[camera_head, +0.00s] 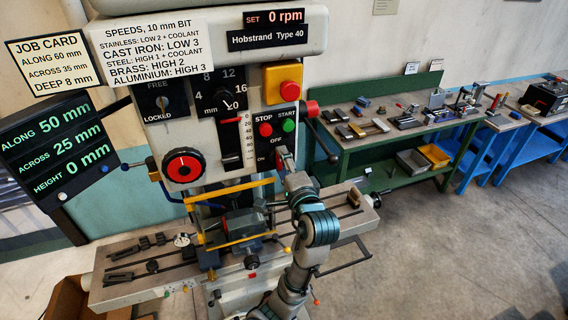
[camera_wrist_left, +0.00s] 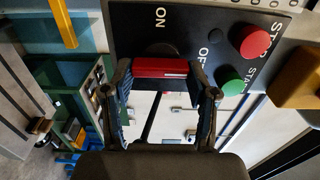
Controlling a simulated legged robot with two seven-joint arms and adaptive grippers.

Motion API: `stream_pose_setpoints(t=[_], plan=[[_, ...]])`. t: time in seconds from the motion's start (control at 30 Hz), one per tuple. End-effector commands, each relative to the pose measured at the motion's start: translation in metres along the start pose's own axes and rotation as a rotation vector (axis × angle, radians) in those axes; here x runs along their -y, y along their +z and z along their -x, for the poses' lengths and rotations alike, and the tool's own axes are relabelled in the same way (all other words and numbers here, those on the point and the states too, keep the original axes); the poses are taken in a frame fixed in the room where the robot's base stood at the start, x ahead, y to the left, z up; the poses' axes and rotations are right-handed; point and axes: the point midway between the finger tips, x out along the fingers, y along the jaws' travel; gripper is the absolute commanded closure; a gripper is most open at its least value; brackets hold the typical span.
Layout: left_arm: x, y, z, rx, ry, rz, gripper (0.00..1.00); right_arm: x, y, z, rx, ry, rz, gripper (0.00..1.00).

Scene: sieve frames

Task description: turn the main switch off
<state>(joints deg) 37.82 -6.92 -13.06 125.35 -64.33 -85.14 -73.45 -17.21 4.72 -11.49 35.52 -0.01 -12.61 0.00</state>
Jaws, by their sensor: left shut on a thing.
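The main switch is a red bar handle (camera_wrist_left: 160,68) on the black panel of the milling machine. In the head view the red switch (camera_head: 281,155) sits below the STOP and START buttons, partly hidden by my gripper. My left gripper (camera_head: 286,167) is at the panel. In the wrist view its two fingers (camera_wrist_left: 162,78) are closed on the two ends of the red bar.
A red STOP button (camera_head: 265,130) and green START button (camera_head: 289,125) are close above the switch. A yellow box with a red button (camera_head: 283,85) is higher up. The machine's table (camera_head: 120,291) and vise (camera_head: 240,222) lie below. A green bench (camera_head: 350,142) stands right.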

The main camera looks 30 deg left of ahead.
Motion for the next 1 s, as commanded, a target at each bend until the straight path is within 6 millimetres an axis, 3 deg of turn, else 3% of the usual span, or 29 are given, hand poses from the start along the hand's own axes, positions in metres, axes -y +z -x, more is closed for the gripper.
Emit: stream_pose_setpoints(t=[0.57, 0.6, 0.67, 1.0], plan=[[-0.0048, -0.0002, -0.0007, 0.002, 0.013, -0.034, 0.77, 0.004, -0.0008, -0.0005, -0.001, -0.005, -0.002, 0.6], [-0.0047, -0.0003, -0.0007, 0.002, 0.012, -0.033, 0.32, 0.004, -0.0008, -0.0005, -0.001, -0.004, -0.002, 0.6], [-0.0044, -0.0003, -0.0006, 0.001, 0.011, -0.033, 0.17, 0.0039, -0.0007, -0.0004, -0.001, -0.004, -0.002, 0.6], [-0.0008, 0.0007, 0.0019, 0.0, 0.003, -0.028, 0.17, -0.0006, -0.0002, -0.0001, -0.001, 0.001, -0.001, 0.6]])
